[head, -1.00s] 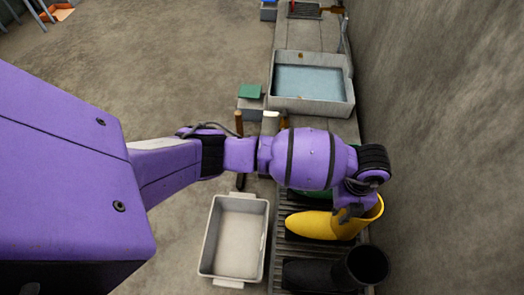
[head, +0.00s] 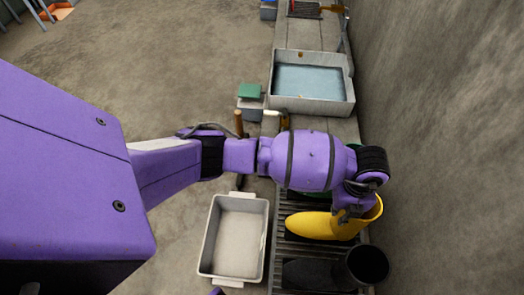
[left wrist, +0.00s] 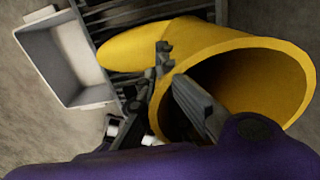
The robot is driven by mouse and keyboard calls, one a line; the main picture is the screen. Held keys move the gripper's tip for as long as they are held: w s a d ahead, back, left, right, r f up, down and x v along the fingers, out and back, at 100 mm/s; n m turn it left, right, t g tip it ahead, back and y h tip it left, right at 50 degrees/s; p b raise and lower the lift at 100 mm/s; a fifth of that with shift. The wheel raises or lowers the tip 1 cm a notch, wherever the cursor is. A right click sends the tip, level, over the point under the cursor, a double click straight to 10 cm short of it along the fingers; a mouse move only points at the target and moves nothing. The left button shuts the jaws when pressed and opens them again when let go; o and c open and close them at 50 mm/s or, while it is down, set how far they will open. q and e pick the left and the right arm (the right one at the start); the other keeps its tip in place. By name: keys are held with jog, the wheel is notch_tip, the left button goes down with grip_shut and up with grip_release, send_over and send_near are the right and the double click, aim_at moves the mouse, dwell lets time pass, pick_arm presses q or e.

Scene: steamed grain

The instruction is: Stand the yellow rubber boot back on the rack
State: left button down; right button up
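The yellow rubber boot (head: 315,225) is on the slatted rack (head: 282,232), toe to the left, its wide opening at the right. It looks upright, sole down, though its underside is hidden. In the left wrist view, the boot (left wrist: 225,38) fills the middle and right. My left gripper (head: 350,214) is at the boot's opening. In the left wrist view, my left gripper (left wrist: 172,76) has one finger inside the opening and the other outside, with the rim between. Whether the fingers press on the wall is unclear. My right gripper is not seen.
A black boot (head: 367,265) stands on the rack in front. A green item is partly hidden behind my arm. An empty grey-white bin (head: 236,238) lies left of the rack. A water-filled basin (head: 312,82) is farther back. The wall (head: 440,130) is close on the right.

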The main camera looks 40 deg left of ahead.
pick_arm(q)
jog(key=c, duration=1.9)
grip_release()
jog(key=shift+w, duration=0.1)
jog(key=shift+o, duration=0.2)
notch_tip(320, 180, up, 12)
jog(key=shift+r, duration=0.1)
